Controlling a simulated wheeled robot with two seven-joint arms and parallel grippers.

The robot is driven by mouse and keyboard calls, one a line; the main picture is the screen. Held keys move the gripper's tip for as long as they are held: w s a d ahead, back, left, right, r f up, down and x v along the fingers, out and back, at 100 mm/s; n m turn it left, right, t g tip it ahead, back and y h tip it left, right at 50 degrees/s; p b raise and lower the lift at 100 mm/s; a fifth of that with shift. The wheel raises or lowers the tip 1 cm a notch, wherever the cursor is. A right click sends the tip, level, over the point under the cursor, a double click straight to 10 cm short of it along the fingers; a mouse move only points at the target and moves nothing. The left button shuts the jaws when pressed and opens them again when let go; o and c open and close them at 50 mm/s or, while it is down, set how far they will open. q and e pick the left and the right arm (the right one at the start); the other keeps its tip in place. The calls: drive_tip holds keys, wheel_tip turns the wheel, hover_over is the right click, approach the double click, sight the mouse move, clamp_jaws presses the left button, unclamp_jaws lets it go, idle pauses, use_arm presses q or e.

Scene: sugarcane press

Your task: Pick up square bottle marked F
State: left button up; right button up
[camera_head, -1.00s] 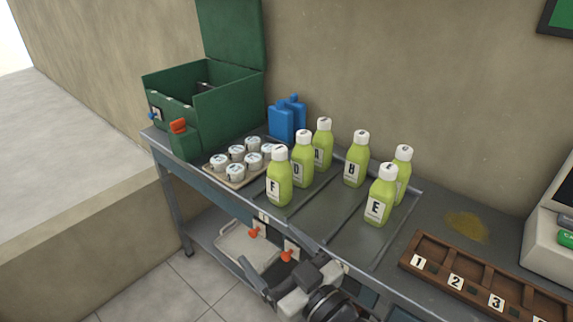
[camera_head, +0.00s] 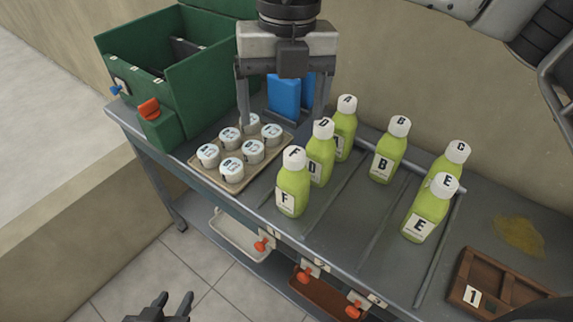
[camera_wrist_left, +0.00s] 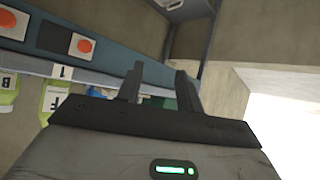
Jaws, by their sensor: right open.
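The square bottle marked F (camera_head: 292,190) stands upright on the table, green with a white cap, at the near left of the bottle group in the head view. Its F label also shows in the left wrist view (camera_wrist_left: 52,100). My right gripper (camera_head: 283,117) hangs fingers down at top centre, open, with its fingers apart; it is behind and above the F bottle and not touching it. My left gripper (camera_head: 172,300) is low at the bottom left, in front of the table and away from the bottles. Its fingers are apart and empty in the left wrist view (camera_wrist_left: 158,80).
Bottle D (camera_head: 319,155) stands close behind F; bottles A (camera_head: 345,125), B (camera_head: 388,152), C (camera_head: 455,155) and E (camera_head: 428,212) stand farther right. A tray of white cups (camera_head: 205,168) lies left of F. Blue containers (camera_head: 283,93) and a green box (camera_head: 205,80) are behind.

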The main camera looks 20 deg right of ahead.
sight(294, 168)
drive_tip(key=shift+h, duration=0.3)
drive_tip(key=f, duration=0.3)
drive_tip(key=d+f, duration=0.1)
drive_tip(key=f, duration=0.2)
drive_tip(key=w+f+p, duration=0.1)
drive_tip(key=f, duration=0.2)
drive_tip(key=shift+d, duration=0.3)
drive_tip(key=shift+d+f+p, duration=0.15)
drive_tip(key=shift+f+p, duration=0.2)
drive_tip(key=shift+f, duration=1.15)
drive_tip(key=shift+d+f+p, duration=0.1)
drive_tip(key=shift+f+p, duration=0.25)
drive_tip(key=shift+f, duration=1.1)
drive_tip(key=c, duration=1.4)
drive_tip(key=shift+r, duration=0.1)
drive_tip(key=shift+c, duration=1.2)
